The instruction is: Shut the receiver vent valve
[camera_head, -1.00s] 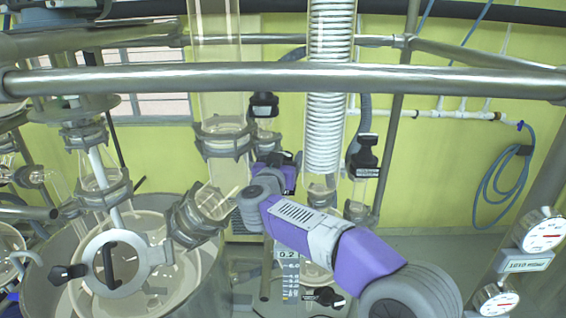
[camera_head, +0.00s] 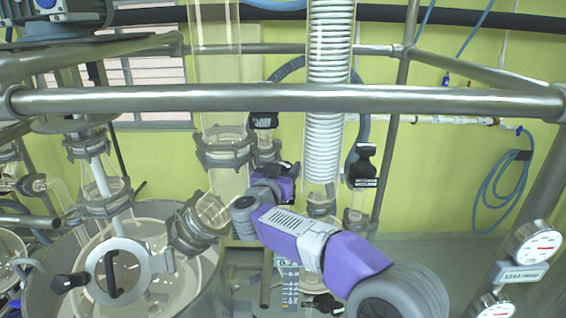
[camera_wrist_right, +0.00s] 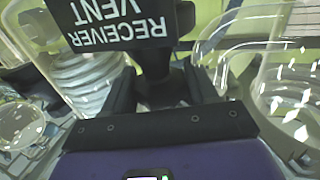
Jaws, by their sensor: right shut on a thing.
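The receiver vent valve (camera_wrist_right: 118,24) shows in the right wrist view as a black part with a white label reading "RECEIVER VENT", upside down at the top. Its black handle (camera_wrist_right: 160,75) stands between the fingers of my right gripper (camera_wrist_right: 162,90), which is shut on it. In the head view my purple right arm comes in from the lower right, and the right gripper (camera_head: 285,170) is a small dark shape near the middle. The valve is mostly hidden there, and its turned angle cannot be told. My left gripper is not in view.
A steel rail (camera_head: 300,99) crosses in front. A glass coil column (camera_head: 322,140) stands behind the arm. Other black valves hang at the upper middle (camera_head: 263,121) and right of the coil (camera_head: 362,165). A glass vessel (camera_head: 150,235) is at lower left; gauges (camera_head: 537,243) are at lower right.

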